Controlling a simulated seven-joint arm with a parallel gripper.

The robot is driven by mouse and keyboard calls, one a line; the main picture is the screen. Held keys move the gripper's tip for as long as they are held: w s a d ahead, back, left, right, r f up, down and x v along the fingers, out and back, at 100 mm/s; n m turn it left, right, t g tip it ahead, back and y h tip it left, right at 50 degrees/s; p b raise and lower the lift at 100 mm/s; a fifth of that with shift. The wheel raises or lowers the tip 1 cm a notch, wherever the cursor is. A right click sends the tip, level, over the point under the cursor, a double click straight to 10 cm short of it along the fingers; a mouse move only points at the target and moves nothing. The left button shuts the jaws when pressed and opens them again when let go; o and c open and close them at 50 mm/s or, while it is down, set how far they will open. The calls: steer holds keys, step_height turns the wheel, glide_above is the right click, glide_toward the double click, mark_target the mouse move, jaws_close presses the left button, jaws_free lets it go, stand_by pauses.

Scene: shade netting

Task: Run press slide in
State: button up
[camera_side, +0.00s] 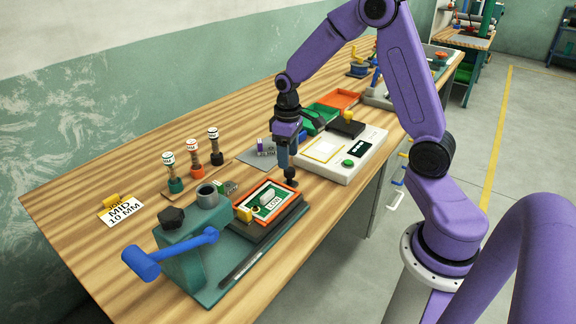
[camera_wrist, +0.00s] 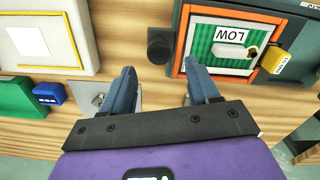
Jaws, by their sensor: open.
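The press (camera_side: 190,255) is a teal body on a teal base plate with a blue lever (camera_side: 170,257) and a black knob on top. Its dark slide (camera_side: 262,238) sticks out to the right of the body. On it lies an orange-framed green card marked LOW (camera_side: 270,200), with a pale piece on the card; the card also shows upside down in the wrist view (camera_wrist: 226,48). A round black knob (camera_wrist: 160,48) is at the slide's outer end. My gripper (camera_side: 288,172) is open and empty just above this knob, with fingers either side of its line in the wrist view.
A white scale-like box (camera_side: 342,156) with a green button stands right behind my gripper. Three stamp-like posts (camera_side: 192,165) and a card marked MID 10 MM (camera_side: 121,211) are at the left. Green and orange trays (camera_side: 340,98) lie farther back.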

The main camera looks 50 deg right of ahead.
steer(key=shift+f, duration=2.15)
jaws_close()
steer(key=a, duration=1.2)
steer(key=shift+a, duration=0.35)
